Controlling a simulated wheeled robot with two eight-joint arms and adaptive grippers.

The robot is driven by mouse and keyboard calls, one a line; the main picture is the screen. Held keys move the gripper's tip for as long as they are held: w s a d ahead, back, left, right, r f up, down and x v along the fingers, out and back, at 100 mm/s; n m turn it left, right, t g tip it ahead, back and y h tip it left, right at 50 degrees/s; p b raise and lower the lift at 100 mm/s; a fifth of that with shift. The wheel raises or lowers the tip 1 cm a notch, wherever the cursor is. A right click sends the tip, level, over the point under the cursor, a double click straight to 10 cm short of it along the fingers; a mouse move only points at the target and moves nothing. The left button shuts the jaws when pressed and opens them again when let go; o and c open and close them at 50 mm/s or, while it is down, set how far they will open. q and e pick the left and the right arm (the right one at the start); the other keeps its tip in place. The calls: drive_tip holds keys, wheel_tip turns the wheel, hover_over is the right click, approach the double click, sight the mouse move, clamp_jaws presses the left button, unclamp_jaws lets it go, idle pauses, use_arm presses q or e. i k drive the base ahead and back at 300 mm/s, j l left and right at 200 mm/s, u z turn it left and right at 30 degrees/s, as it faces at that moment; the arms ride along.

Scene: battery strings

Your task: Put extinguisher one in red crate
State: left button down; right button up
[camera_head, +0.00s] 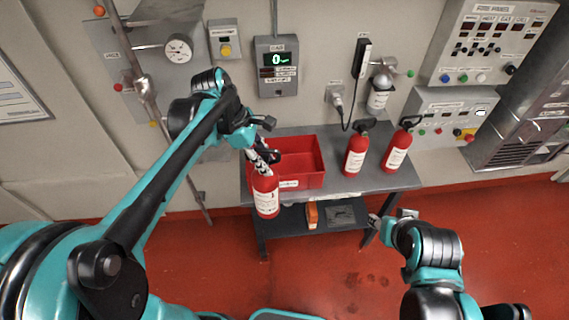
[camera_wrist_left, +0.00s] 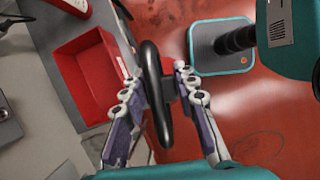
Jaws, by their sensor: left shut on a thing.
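My left gripper (camera_head: 262,148) is shut on the black handle at the top of a red extinguisher (camera_head: 266,195) with a white label. The extinguisher hangs roughly upright at the front left of the red crate (camera_head: 308,181), outside it in the picture. In the left wrist view, the black handle (camera_wrist_left: 154,85) lies between the fingers and the crate (camera_wrist_left: 70,48) is to the left. The extinguisher's body is mostly hidden there. My right gripper (camera_head: 390,219) is in front of the table's right side, its fingers apart and empty.
Two more red extinguishers (camera_head: 356,155) (camera_head: 397,151) stand on the grey table (camera_head: 372,183), right of the crate. A lower shelf (camera_head: 285,222) holds an orange item (camera_head: 312,215). Panels and a gauge (camera_head: 178,48) line the wall behind. The red floor in front is clear.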

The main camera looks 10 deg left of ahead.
sight(283, 172)
drive_tip(key=i, duration=0.85)
